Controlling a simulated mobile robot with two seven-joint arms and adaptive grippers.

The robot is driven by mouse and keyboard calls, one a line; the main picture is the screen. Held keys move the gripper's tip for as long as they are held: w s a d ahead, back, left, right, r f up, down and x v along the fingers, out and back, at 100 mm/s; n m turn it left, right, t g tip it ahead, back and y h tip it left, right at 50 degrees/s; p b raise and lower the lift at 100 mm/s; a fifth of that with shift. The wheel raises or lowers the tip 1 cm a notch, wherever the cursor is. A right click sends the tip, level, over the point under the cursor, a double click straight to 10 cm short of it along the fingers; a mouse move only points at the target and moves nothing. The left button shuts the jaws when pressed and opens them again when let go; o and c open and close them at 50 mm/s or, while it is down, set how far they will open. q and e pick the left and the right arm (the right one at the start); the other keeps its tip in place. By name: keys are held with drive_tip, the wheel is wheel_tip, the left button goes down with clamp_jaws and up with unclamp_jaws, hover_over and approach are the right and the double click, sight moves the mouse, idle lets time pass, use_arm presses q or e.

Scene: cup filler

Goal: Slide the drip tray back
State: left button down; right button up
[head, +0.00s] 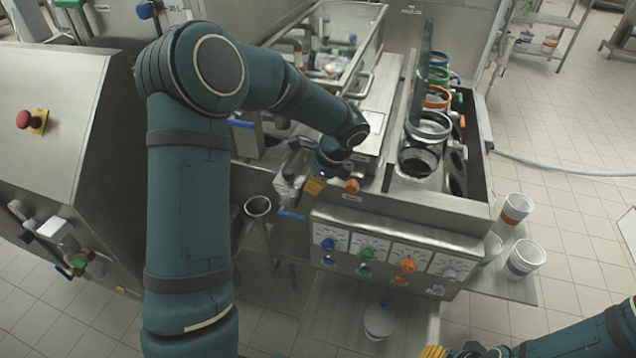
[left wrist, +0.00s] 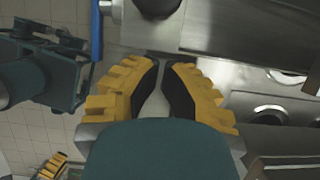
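A flat bare-metal tray (head: 410,322) juts out low below the control panel, with a white tub (head: 379,320) on it. I take it for the drip tray, but cannot be sure. My left gripper (head: 316,186) is above the panel's left end, beside the metal machine body, its fingers largely hidden by the wrist. In the left wrist view its yellow, black-padded fingers (left wrist: 163,66) converge with tips nearly meeting and nothing visible between them. My right gripper (head: 434,351) is at the bottom edge, partly cut off, well apart from the left one.
The control panel (head: 398,254) has coloured knobs. Several ring-topped cylinders (head: 429,124) stand in the machine at right. White cups (head: 524,258) stand on a side shelf. A metal cabinet with a red button (head: 24,119) is at left. Tiled floor is open at right.

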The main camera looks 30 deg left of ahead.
use_arm(q)
drive_tip(key=shift+a, duration=0.1)
drive_tip(key=s+a+p, duration=0.1)
drive_tip(key=a, duration=0.2)
drive_tip(key=s+a+p, duration=0.1)
drive_tip(key=a, duration=0.3)
drive_tip(key=a+p, duration=0.1)
drive_tip(key=a, duration=0.3)
drive_tip(key=shift+s+a, duration=0.15)
drive_tip(key=shift+s, duration=0.25)
use_arm(e)
drive_tip(key=r, duration=0.1)
drive_tip(key=w+r, duration=0.1)
drive_tip(key=shift+d+r, duration=0.1)
drive_tip(key=shift+r, duration=0.3)
use_arm(q)
drive_tip(key=d, duration=0.2)
drive_tip(key=w+d, duration=0.1)
drive_tip(key=d, duration=0.1)
drive_tip(key=shift+d+r, duration=0.1)
drive_tip(key=shift+r, duration=0.2)
drive_tip(key=p+v, duration=0.1)
drive_tip(key=v, duration=0.8)
drive_tip(key=shift+d+r, duration=0.1)
drive_tip(key=shift+r, duration=0.05)
use_arm(e)
drive_tip(key=shift+d+r, duration=0.6)
drive_tip(key=shift+r, duration=0.15)
